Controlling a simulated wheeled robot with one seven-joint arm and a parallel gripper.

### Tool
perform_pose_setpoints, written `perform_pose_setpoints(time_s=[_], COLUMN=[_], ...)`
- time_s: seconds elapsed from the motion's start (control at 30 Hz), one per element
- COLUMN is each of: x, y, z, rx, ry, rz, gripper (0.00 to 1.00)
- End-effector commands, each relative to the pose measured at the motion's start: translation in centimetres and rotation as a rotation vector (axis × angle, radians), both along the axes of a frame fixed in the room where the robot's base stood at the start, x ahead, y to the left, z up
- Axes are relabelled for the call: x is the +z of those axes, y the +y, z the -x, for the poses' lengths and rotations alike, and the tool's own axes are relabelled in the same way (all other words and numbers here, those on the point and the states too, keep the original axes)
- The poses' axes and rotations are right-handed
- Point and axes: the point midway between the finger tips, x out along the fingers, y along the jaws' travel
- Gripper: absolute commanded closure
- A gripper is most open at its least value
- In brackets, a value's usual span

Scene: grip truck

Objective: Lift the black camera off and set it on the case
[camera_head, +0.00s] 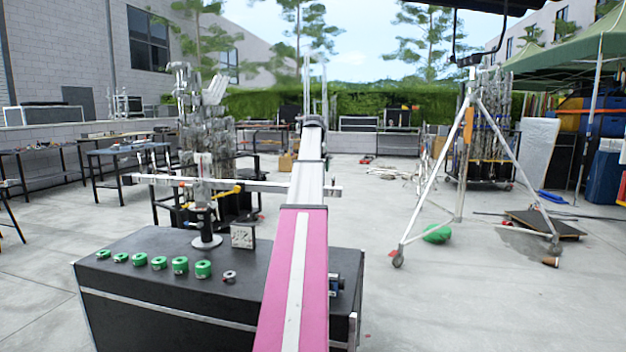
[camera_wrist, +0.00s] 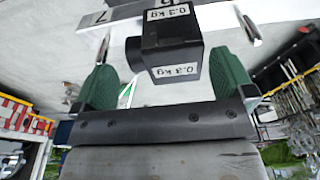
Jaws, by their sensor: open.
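In the head view I cannot make out the camera or my gripper; my pink and white arm covers that part. The black case (camera_head: 180,310) stands in front, its dark top partly covered by my arm.
A row of green cylinders (camera_head: 159,263) and a small grey ring (camera_head: 229,277) are on the case top. A round-based stand (camera_head: 206,242) and a pale patterned block (camera_head: 243,236) stand behind them. The horizontal beam (camera_head: 230,184) crosses there. A tripod (camera_head: 425,205) stands right.

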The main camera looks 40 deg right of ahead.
Motion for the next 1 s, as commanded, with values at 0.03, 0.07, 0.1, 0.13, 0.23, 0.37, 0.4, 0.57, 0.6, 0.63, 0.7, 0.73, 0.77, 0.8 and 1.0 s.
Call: perform_pose_setpoints(time_s=[0.03,0.07,0.1,0.13,0.23,0.37,0.4,0.57,0.6,0.63,0.7,0.73,0.77,0.8,1.0], x=[-0.4,-0.7,-1.2,-1.7,-3.1,-4.5,-4.7,-4.7,-4.7,-4.7,-4.7,-4.7,-4.7,-4.7,-4.6], y=[-0.1,-0.1,-0.2,-0.3,-0.5,-0.7,-0.7,-0.8,-0.8,-0.8,-0.8,-0.8,-0.8,-0.7,-0.8], z=[-0.1,-0.2,-0.4,-0.5,-0.8,-0.9,-0.9,-0.9,-0.9,-0.9,-0.9,-0.9,-0.9,-0.9,-0.9], rx=[0.0,0.0,0.0,0.0,0.0,0.0,0.0,0.0,0.0,0.0,0.0,0.0,0.0,0.0,0.0], ry=[0.001,0.001,0.001,0.001,0.001,0.001,0.001,0.0,0.0,0.0,0.0,0.0,0.0,0.0,0.0], rz=[-0.001,-0.001,-0.002,-0.002,-0.001,-0.001,-0.001,0.0,0.0,0.0,0.0,0.0,0.0,0.0,0.0], gripper=[0.0,0.0,0.0,0.0,0.0,0.0,0.0,0.0,0.0,0.1,0.33,0.42,0.51,0.51,0.51])
